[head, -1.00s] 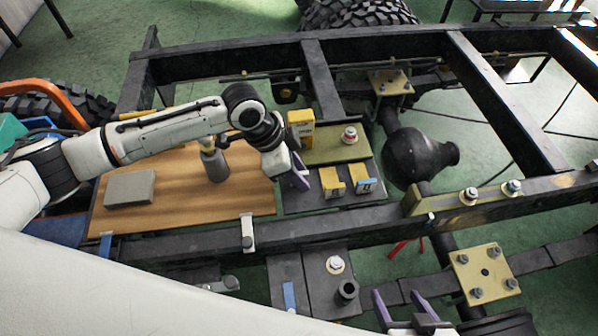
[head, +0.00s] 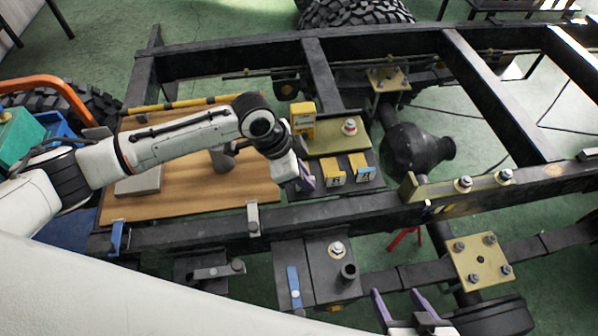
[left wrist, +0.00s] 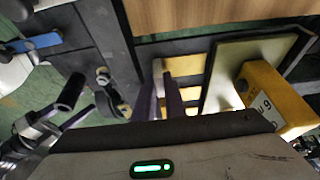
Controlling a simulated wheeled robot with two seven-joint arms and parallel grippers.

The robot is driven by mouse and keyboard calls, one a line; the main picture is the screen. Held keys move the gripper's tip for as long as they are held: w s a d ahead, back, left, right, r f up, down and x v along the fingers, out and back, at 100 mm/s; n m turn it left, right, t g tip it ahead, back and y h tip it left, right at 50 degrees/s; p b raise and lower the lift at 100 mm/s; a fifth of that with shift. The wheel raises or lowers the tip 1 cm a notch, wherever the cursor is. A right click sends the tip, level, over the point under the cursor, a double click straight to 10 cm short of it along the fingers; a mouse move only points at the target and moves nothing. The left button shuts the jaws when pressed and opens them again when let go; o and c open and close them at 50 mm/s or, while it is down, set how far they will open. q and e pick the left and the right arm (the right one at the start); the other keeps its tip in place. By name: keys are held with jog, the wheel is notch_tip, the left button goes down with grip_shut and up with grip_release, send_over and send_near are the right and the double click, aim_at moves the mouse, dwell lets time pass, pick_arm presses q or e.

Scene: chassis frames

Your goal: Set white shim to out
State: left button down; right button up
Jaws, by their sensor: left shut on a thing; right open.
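My left gripper (head: 306,180) has purple fingers and is down at the left end of a row of yellow tagged pieces (head: 336,178) on a dark plate. My right gripper (head: 405,305) is open and empty at the bottom, near the dark bracket.
A tall yellow block (head: 303,117) and an olive plate (head: 335,140) with a bolt stand just behind the row. A wooden board (head: 190,190) lies left, with a grey block (head: 140,182). A blue lever (head: 295,287) is on the near bracket. Black rails (head: 400,212) surround the area.

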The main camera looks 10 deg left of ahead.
pick_arm(q)
jog(key=shift+s+d, duration=0.2)
jog(key=shift+s, duration=0.2)
jog(key=shift+f, duration=0.1)
jog(key=c, duration=1.8)
grip_release()
jog(key=shift+w+a, duration=0.1)
jog(key=shift+w, duration=0.05)
pick_arm(e)
jog(key=shift+s, duration=0.15)
pick_arm(q)
jog(key=v, duration=1)
jog(key=shift+a+r, duration=0.1)
jog(key=shift+r, duration=0.1)
pick_arm(e)
jog(key=shift+s+r, duration=0.15)
jog(key=shift+s, duration=0.05)
